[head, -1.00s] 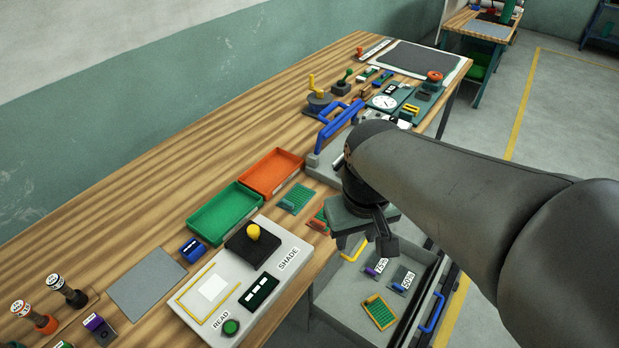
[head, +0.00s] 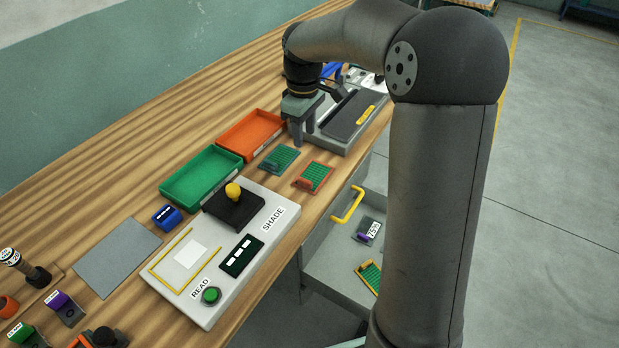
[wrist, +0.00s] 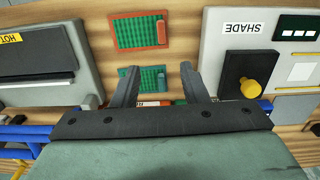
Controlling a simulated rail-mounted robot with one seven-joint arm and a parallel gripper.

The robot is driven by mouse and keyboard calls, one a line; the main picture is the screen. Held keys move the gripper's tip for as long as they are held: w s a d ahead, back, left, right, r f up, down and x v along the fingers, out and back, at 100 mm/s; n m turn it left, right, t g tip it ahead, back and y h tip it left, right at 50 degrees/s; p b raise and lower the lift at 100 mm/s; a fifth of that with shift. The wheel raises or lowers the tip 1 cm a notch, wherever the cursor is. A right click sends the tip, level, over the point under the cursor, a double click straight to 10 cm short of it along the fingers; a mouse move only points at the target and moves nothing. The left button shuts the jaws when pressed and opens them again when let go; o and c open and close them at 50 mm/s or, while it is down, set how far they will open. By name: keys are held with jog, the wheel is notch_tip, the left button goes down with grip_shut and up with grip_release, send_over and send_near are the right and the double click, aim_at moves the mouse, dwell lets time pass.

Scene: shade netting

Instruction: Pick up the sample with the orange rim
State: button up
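A green mesh sample with a red-orange rim and tab (head: 313,177) lies on the bench near its front edge; it also shows in the wrist view (wrist: 138,32). A teal-rimmed green mesh sample (head: 280,158) lies just behind it and shows in the wrist view (wrist: 150,79). Another green mesh sample, with a yellow-orange rim (head: 369,276), lies in the open drawer, partly hidden by my arm. My gripper (head: 304,140) is above the bench by the orange tray. In the wrist view my gripper (wrist: 158,68) is open and empty, its fingers appearing either side of the teal-rimmed sample.
The orange tray (head: 250,137) and green tray (head: 201,177) stand behind the samples. The SHADE reader (head: 222,262) with a yellow knob is to the left. A grey machine (head: 341,124) is to the right. The open drawer (head: 328,262) also holds a 75% sample (head: 368,231).

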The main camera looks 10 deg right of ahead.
aim_at(305, 180)
notch_tip(305, 180, down, 16)
jog(key=shift+s+r+p, duration=0.1)
jog(key=shift+s+p, duration=0.05)
jog(key=shift+p, duration=1.05)
grip_shut()
